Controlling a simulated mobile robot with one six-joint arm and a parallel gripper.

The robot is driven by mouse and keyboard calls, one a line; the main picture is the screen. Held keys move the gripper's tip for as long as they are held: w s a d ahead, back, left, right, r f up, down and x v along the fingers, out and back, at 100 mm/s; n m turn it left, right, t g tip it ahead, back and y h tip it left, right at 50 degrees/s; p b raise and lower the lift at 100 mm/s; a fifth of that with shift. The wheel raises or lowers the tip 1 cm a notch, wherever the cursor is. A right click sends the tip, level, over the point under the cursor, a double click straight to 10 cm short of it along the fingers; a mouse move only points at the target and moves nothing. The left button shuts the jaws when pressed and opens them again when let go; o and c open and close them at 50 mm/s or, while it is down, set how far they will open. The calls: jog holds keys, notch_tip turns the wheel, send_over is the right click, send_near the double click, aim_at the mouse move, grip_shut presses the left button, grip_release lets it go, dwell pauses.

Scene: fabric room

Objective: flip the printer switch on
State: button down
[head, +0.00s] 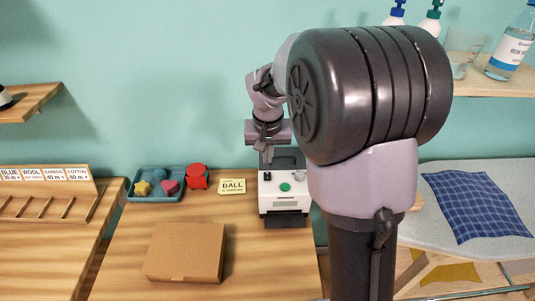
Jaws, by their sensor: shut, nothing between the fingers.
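The printer (283,202) is a small white box with a dark top and a dark slot at its front. It stands near the right edge of the wooden table. A green round button (285,187) and small grey parts show on its top face. I cannot tell which small part is the switch or how it is set. My gripper (266,160) is shut and empty, pointing down just above the back of the printer. Whether it touches the printer cannot be told. My arm covers the area right of the printer.
A cardboard box (186,252) lies at the table's front. A blue tray (154,197) with small coloured shapes, a red object (197,176) and a yellow "BALL" card (232,186) lie left of the printer. A shelf with bottles (510,52) is at upper right. Table between box and printer is clear.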

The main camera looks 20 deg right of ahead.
aim_at(267, 178)
jog(key=b+x, duration=0.1)
jog(key=x, duration=0.3)
jog(key=s+b+x, duration=0.1)
jog(key=x, duration=0.1)
jog(key=shift+w+a+f+b, duration=0.1)
jog(key=shift+a+f+b, duration=0.05)
jog(key=shift+f+b, duration=0.25)
jog(key=shift+f, duration=0.45)
jog(key=shift+a+f+b, duration=0.1)
jog(key=shift+f+b, duration=0.2)
jog(key=shift+f, duration=0.05)
jog(key=shift+s, duration=0.2)
jog(key=shift+w+r, duration=0.1)
jog(key=shift+w+d+r+p, duration=0.25)
jog(key=shift+w+d+p, duration=0.05)
jog(key=shift+w+p, duration=0.35)
